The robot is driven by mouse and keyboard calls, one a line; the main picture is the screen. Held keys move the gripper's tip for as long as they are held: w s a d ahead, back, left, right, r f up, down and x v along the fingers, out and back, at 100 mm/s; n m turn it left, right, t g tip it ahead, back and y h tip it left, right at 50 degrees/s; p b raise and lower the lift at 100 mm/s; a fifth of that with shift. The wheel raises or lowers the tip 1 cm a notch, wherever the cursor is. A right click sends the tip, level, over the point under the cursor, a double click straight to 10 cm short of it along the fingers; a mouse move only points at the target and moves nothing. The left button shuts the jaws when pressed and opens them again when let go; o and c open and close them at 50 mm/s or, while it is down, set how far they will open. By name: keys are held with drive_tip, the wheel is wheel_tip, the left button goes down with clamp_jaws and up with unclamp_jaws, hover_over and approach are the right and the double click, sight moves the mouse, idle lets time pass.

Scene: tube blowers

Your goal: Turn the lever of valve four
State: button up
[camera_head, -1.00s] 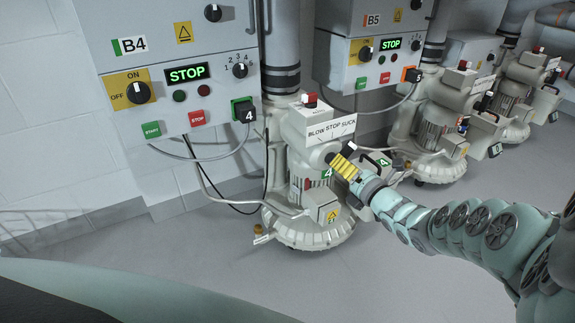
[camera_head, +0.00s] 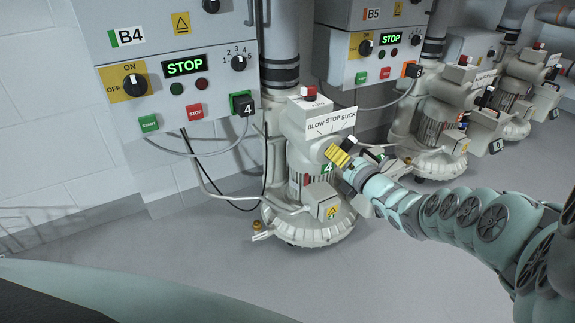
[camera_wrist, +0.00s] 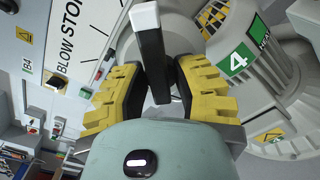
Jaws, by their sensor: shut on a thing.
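Valve four's lever (camera_wrist: 149,38), black with a white edge, stands between the yellow ridged fingers of my gripper (camera_wrist: 160,85) in the wrist view. My gripper is shut on it. In the head view my gripper (camera_head: 338,156) is at the upper front of the pale blower (camera_head: 318,231), and only a dark lever end (camera_head: 348,142) shows beside the fingers. The dial plate marked BLOW STOP SUCK (camera_head: 331,125) is just above the gripper; it also shows at the left of the wrist view (camera_wrist: 88,35). A green label 4 (camera_wrist: 238,57) is on the blower body.
Control box B4 (camera_head: 165,40) hangs at the left and its display reads STOP (camera_head: 185,67). Other blowers (camera_head: 437,135) stand to the right. Cables (camera_head: 205,150) run between box and blower. The grey floor (camera_head: 190,245) in front is clear.

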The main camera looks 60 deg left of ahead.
drive_tip(key=shift+d, duration=0.15)
clamp_jaws()
